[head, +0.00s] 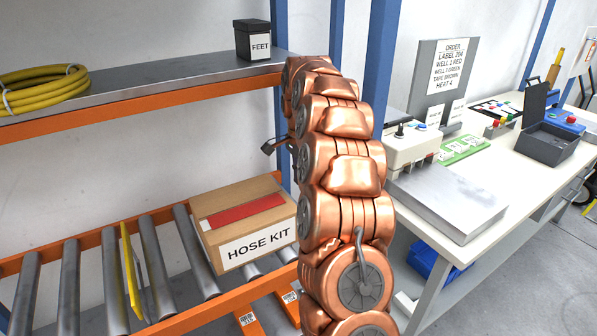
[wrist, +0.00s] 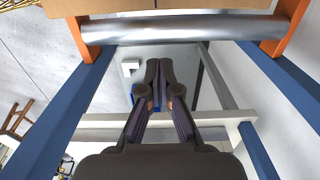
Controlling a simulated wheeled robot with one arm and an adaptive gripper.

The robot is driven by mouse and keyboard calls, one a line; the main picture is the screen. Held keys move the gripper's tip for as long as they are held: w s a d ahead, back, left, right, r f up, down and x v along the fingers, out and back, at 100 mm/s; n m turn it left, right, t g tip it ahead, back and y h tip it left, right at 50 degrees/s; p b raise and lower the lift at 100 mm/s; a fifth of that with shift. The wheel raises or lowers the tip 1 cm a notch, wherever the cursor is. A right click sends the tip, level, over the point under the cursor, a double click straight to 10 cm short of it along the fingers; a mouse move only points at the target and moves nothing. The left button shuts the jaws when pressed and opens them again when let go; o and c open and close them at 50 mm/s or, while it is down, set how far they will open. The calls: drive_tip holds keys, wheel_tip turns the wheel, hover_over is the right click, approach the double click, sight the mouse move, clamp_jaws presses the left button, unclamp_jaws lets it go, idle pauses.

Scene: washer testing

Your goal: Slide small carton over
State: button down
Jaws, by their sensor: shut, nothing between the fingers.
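A brown carton (head: 248,220) labelled HOSE KIT, with a red strip on top, sits on the roller shelf, just left of my copper arm. In the wrist view, a brown cardboard edge (wrist: 170,5) shows along the top, above a metal roller; it looks like the carton. My gripper (wrist: 158,66) is shut and empty in the wrist view, its dark fingers together. It appears apart from the cardboard edge. In the head view my arm hides most of the gripper, so its exact distance from the carton cannot be told.
Rollers (head: 150,252) run between orange rails, with a yellow upright plate (head: 131,270) left of the carton. The upper shelf (head: 150,88) holds a yellow hose coil (head: 42,88) and a black FEET box (head: 259,42). Blue posts (head: 378,60) stand beside my arm. A white workbench (head: 500,170) is right.

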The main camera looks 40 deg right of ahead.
sight(288, 199)
wheel_tip(288, 199, down, 7)
drive_tip(key=shift+s+r+p, duration=0.1)
drive_tip(key=shift+p, duration=0.45)
drive_tip(key=a+p, duration=0.1)
drive_tip(key=a, duration=0.3)
drive_tip(key=shift+w, duration=0.2)
